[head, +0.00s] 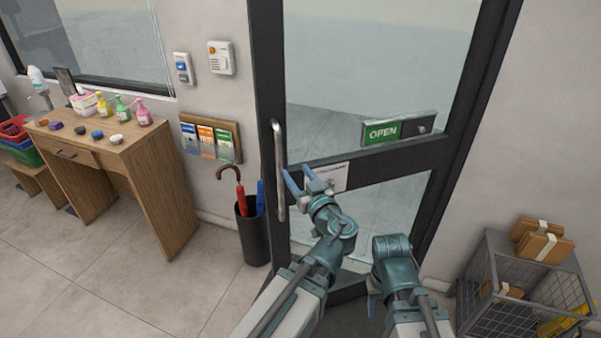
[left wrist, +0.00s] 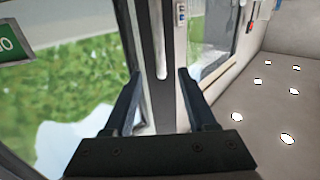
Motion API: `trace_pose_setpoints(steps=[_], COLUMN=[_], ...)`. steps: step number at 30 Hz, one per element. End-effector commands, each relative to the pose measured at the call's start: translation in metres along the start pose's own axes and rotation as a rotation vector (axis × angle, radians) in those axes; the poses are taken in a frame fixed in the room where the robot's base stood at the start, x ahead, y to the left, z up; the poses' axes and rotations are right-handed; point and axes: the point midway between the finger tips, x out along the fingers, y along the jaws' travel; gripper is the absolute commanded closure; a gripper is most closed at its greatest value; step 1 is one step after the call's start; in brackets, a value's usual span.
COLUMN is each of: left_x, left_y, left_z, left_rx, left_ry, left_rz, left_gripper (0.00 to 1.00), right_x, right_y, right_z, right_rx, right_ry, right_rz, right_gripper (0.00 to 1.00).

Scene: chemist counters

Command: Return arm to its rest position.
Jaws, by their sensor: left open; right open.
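My left gripper (head: 298,181) is raised in front of the glass door, beside the vertical door handle (head: 279,170). Its two fingers are apart with nothing between them. In the left wrist view the open left gripper (left wrist: 160,95) points toward the door's dark frame (left wrist: 150,50), and that view looks tilted. My right arm (head: 392,265) is lower and to the right, in front of the door's lower part. Its gripper (head: 371,298) points down and is mostly hidden by the arm.
The door carries a green OPEN sign (head: 383,133). An umbrella stand (head: 251,236) is left of the door. A wooden table (head: 128,158) with several bottles is further left. A wire basket (head: 497,313) with parcels stands at the right.

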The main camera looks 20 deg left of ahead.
Motion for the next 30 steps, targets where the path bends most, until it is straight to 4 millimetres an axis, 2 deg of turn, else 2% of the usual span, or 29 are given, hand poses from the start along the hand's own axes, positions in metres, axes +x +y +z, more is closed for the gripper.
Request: trace_pose_setpoints(steps=[10, 14, 17, 20, 24, 27, 30], left_x=[0.0, -0.002, -0.011, -0.032, -0.082, -0.125, -0.166], left_y=[0.0, -0.006, -0.015, -0.022, -0.024, -0.021, -0.015], left_z=[0.001, 0.018, 0.055, 0.103, 0.167, 0.2, 0.221], left_rx=[0.002, 0.045, 0.141, 0.283, 0.503, 0.649, 0.764], left_ry=[-0.003, -0.076, -0.235, -0.465, -0.812, -1.032, -1.202], left_rz=[-0.002, -0.03, -0.066, -0.067, 0.044, 0.196, 0.374], left_gripper=[0.43, 0.43, 0.43, 0.43, 0.43, 0.43, 0.43], right_x=[0.0, 0.002, 0.005, 0.008, 0.012, 0.014, 0.016], right_y=[0.0, 0.0, -0.001, -0.001, -0.001, -0.001, -0.002], right_z=[0.0, 0.0, -0.001, -0.001, -0.001, -0.001, -0.001], right_rx=[0.0, 0.0, 0.0, 0.0, 0.0, 0.0, 0.0], right_ry=[0.0, 0.0, 0.0, 0.0, 0.0, 0.0, 0.0], right_rz=[0.0, 0.0, 0.0, 0.0, 0.0, 0.0, 0.0], right_gripper=[0.5, 0.5, 0.5, 0.5, 0.5, 0.5, 0.5])
